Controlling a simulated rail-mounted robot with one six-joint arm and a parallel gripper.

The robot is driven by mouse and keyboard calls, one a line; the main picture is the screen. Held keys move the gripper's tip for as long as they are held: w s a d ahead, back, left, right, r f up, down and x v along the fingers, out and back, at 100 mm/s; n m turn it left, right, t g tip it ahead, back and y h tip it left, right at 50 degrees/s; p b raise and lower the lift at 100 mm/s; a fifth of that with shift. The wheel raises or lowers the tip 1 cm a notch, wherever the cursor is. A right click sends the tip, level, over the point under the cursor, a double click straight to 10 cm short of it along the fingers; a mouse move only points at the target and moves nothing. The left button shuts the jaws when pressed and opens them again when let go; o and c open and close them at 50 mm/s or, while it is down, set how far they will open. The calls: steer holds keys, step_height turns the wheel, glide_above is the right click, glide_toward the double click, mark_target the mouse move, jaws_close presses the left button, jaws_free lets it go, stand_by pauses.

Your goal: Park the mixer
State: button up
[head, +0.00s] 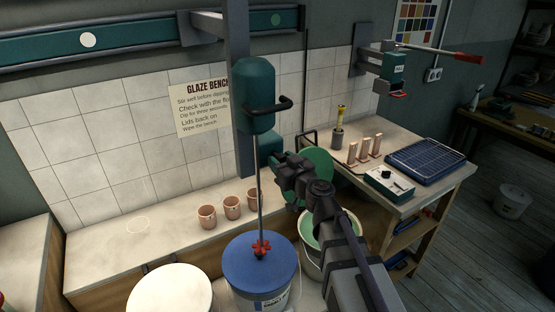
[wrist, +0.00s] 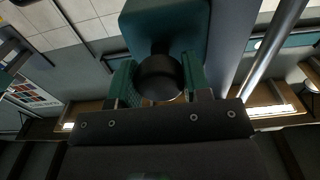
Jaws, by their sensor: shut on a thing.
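The mixer has a teal motor housing (head: 256,85) with a black handle, mounted on a grey upright column (head: 240,150). Its thin metal shaft (head: 259,190) hangs down to a red paddle (head: 261,248). The paddle shows over the round blue top of a bucket (head: 258,270); I cannot tell whether it touches it. My gripper (head: 280,165) is beside the column at a teal block (head: 268,145). In the wrist view, my gripper's green fingers (wrist: 158,82) are shut on a dark round knob (wrist: 160,72) below the teal block. The shaft also shows at right there.
A pale-topped bucket (head: 170,292) stands left of the blue one. A green-filled bucket (head: 340,228) and a green disc (head: 316,172) are beside my arm. Several pink cups (head: 207,216) line the bench. A side table (head: 410,195) holds a blue rack (head: 425,160).

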stand_by(0.3)
steer(key=o, duration=1.3)
steer(key=shift+c, duration=0.2)
steer(key=shift+r, duration=0.1)
step_height(320, 180, up, 10)
steer(key=p, duration=1)
steer(key=shift+d, duration=0.1)
